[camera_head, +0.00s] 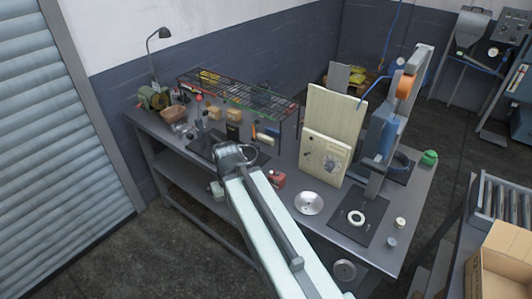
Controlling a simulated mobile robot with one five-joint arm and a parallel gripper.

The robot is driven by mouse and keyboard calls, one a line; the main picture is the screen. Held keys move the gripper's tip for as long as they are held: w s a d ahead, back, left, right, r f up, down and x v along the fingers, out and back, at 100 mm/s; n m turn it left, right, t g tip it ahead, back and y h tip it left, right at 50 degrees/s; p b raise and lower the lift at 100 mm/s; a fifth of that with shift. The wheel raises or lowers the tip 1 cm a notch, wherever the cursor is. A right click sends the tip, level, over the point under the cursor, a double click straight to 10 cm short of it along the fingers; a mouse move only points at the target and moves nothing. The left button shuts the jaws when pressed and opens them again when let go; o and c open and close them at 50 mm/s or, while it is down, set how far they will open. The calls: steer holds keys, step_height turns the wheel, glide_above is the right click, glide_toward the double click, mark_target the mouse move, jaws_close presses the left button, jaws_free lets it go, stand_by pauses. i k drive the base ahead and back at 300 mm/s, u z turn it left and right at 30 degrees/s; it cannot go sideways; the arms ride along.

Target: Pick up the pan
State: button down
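A shallow round silver dish (309,203), the thing here most like a pan, lies on the grey workbench (284,217) near its front edge, right of my arm. A brown bowl (173,114) stands at the bench's far left. My arm reaches up from the bottom of the picture over the bench. My gripper (238,156) is at its far end, dark and small, left of and beyond the silver dish and apart from it. Its fingers are too small to tell open from shut. The arm hides part of the bench below it.
A wire rack (240,97) stands along the bench's back. Cream panels (334,120) and a tall blue-grey machine (385,125) stand behind the dish. A small red object (278,180) lies between arm and dish. A white ring (356,217) lies on a dark mat (369,232) to the right.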

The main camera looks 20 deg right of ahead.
mark_target(249, 152)
steer(key=z, duration=0.2)
steer(key=k, duration=1.65)
steer(key=u, duration=1.5)
steer(key=i, duration=1.1)
steer(key=z, duration=1.95)
steer(key=i, duration=0.95)
steer(key=u, duration=0.05)
